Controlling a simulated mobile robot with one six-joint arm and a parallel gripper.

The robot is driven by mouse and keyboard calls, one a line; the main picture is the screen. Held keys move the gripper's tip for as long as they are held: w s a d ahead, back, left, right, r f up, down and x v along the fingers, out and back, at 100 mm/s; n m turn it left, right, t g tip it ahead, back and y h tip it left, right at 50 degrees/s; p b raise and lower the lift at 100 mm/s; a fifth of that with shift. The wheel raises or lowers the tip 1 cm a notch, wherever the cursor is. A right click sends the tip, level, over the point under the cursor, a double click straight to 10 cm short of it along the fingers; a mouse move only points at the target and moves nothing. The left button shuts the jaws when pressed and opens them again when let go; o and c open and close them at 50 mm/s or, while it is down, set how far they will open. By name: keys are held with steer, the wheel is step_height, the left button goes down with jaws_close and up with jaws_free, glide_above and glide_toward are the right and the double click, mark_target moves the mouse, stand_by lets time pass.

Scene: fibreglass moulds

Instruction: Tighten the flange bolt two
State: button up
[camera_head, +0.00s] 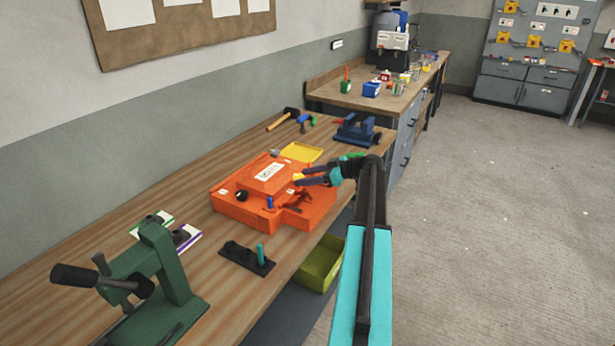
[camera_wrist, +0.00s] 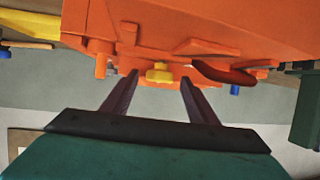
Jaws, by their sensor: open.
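The orange mould (camera_head: 238,212) sits on the wooden bench in the head view, with a white label on its top. It fills the top of the wrist view (camera_wrist: 210,25). A small yellow bolt head (camera_wrist: 160,73) stands at its flange in the wrist view. A yellow spot (camera_head: 298,177) also shows at my fingertips in the head view. My gripper (camera_head: 302,177) is open at the mould's right side. In the wrist view my fingers (camera_wrist: 159,79) point at the flange, one on each side of the yellow bolt head, with gaps visible. Which bolt is number two cannot be read.
The mould also carries a black knob (camera_head: 242,196), a blue pin (camera_head: 270,202) and a dark red lever (camera_wrist: 222,72). A green press (camera_head: 160,270), a black holder (camera_head: 240,256) and a yellow tray (camera_head: 302,152) stand nearby. A yellow-green bin (camera_head: 322,262) is below the bench edge.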

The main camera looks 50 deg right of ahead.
steer(key=c, duration=1.1)
steer(key=shift+o, duration=0.3)
steer(key=shift+a+f+m+h+b, duration=0.15)
steer(key=shift+m+h+b, duration=0.2)
steer(key=shift+b, duration=0.4)
steer(key=shift+h+b, duration=0.25)
steer(key=shift+b, duration=0.1)
steer(key=m+h+b, duration=0.1)
steer(key=m+b, duration=0.1)
steer(key=b, duration=0.1)
steer(key=shift+s+a+t+h, duration=0.1)
steer(key=shift+a+t+h, duration=0.25)
steer(key=shift+t+h, duration=0.05)
steer(key=shift+a+m+h+b, duration=0.2)
steer(key=shift+m+h+b, duration=0.55)
steer(key=shift+h+b, duration=0.25)
steer(key=shift+b, duration=0.3)
steer(key=shift+m+h, duration=0.3)
steer(key=shift+r, duration=0.2)
